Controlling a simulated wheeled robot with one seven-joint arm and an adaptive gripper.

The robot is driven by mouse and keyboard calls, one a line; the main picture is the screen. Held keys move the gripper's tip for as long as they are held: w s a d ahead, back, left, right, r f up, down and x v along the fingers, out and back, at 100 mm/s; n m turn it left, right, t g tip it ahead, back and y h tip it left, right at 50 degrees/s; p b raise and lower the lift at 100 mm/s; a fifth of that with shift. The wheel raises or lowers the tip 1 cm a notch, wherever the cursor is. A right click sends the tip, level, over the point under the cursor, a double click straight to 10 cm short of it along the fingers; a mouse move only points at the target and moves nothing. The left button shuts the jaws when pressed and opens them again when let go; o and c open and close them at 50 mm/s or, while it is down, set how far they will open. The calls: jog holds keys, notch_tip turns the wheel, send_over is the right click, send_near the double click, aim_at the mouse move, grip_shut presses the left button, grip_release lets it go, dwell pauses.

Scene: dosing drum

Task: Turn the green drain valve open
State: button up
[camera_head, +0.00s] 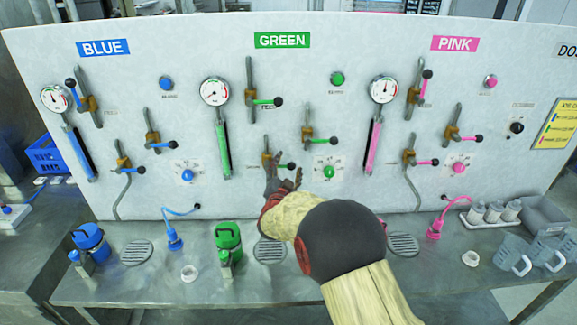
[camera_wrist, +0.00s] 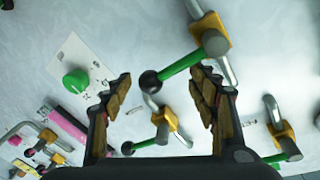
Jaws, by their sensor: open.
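The lowest valve in the green section has a brass body, a green lever (camera_head: 281,165) and a black ball end. I take it to be the drain valve; no readable label confirms this. Its lever points right, across the upright pipe. My gripper (camera_head: 283,172) is open in front of it, with no grip on anything. In the wrist view, which is upside down, the green lever (camera_wrist: 181,66) comes in from the upper right. Its black ball lies between the open fingers of my gripper (camera_wrist: 162,72). I cannot tell whether a finger touches it.
Two other green-lever valves sit higher, one upper left (camera_head: 264,101) and one to the right (camera_head: 322,140). A green dial (camera_head: 329,171) is right of the lowest valve. A green canister (camera_head: 228,237) stands on the metal bench (camera_head: 180,290). Blue and pink sections flank the green one.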

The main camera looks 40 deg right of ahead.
jog(key=shift+w+d, duration=0.4)
jog(key=shift+d, duration=0.05)
jog(key=c, duration=0.4)
jog(key=shift+s+f, duration=0.15)
jog(key=c, duration=1.1)
